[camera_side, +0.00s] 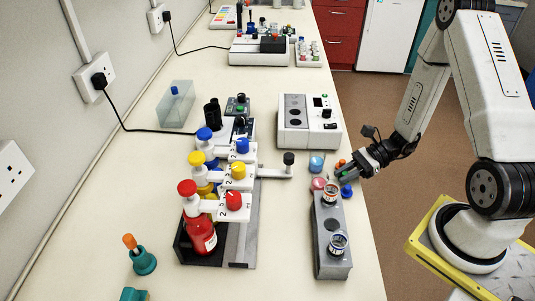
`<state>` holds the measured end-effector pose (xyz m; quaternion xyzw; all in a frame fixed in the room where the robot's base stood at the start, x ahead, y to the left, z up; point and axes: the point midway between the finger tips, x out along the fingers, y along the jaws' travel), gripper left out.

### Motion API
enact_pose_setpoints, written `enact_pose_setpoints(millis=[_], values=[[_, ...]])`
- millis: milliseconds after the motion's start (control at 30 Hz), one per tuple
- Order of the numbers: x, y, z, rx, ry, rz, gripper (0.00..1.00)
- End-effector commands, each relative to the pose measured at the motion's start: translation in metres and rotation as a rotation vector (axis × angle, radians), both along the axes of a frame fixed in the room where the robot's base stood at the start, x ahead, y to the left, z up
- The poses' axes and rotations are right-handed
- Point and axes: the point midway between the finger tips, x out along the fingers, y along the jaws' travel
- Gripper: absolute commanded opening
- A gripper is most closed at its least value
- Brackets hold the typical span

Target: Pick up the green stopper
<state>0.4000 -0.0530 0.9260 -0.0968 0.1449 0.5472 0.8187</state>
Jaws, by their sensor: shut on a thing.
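My gripper (350,173) reaches in from the right over the bench's right edge, beside the grey rack. It is shut, with a small patch of green, the green stopper (343,177), showing at its fingertips. The fingers hide most of the stopper. An orange stopper (341,162) is just behind the fingertips and a blue stopper (347,191) is just in front of them. I cannot tell how far the green stopper is above the bench.
A grey rack (332,236) with vials stands close in front. A light blue jar (316,162) and a pink one (318,184) are left of my gripper. A white instrument (308,122) stands behind, and red, yellow and blue dispensers are further left.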

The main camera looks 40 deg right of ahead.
Motion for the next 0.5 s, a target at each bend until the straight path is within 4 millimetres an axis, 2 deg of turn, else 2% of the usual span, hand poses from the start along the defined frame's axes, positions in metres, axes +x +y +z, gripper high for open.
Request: enact_pose_setpoints(millis=[267,500], values=[[0.000,0.000,0.002,0.000,0.000,0.000,0.00],[0.000,0.000,0.016,-0.001,-0.002,0.001,0.00]])
